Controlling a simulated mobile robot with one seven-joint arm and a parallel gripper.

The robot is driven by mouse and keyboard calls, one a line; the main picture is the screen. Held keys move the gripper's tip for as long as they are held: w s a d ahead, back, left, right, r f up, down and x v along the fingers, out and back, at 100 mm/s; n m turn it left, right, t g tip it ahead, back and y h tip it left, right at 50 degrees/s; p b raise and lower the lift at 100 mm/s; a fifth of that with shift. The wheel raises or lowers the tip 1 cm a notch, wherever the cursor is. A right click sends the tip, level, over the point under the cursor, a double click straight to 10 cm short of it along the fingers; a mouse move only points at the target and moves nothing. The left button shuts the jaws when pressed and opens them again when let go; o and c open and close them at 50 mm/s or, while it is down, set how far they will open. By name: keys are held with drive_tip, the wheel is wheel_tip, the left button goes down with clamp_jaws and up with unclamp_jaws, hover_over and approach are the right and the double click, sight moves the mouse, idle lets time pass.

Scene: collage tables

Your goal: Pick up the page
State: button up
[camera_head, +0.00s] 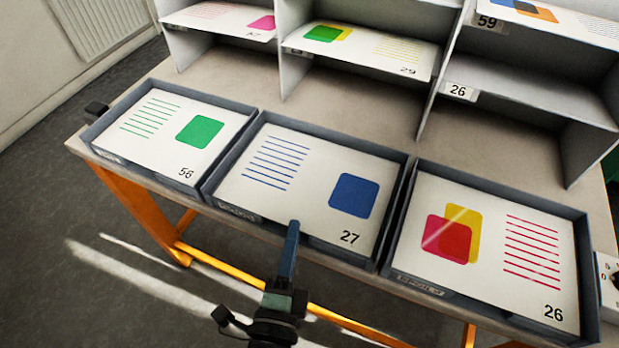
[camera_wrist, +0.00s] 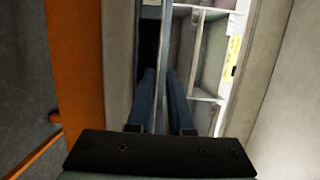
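Three pages lie flat in grey trays along the table's front. The left page (camera_head: 160,124) has green lines, a green square and the number 56. The middle page (camera_head: 312,186) has blue lines, a blue square and 27. The right page (camera_head: 487,248) has red and yellow shapes, red lines and 26. My gripper (camera_head: 293,226) is at the front wall of the middle tray (camera_head: 236,211), by the page's near edge; contact cannot be told. In the wrist view my gripper (camera_wrist: 161,76) has two dark blue fingers with a narrow gap between them and no page visibly held.
A grey shelf unit (camera_head: 437,70) stands behind the trays, with more pages on its upper shelves, including one with a green shape (camera_head: 362,48). The table (camera_head: 285,108) has orange legs. A white box (camera_head: 609,285) sits at the right edge.

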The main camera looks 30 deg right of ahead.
sight(300, 203)
drive_tip(key=x, duration=0.7)
drive_tip(key=shift+w+d+f+b, duration=0.15)
drive_tip(key=shift+b, duration=0.2)
clamp_jaws()
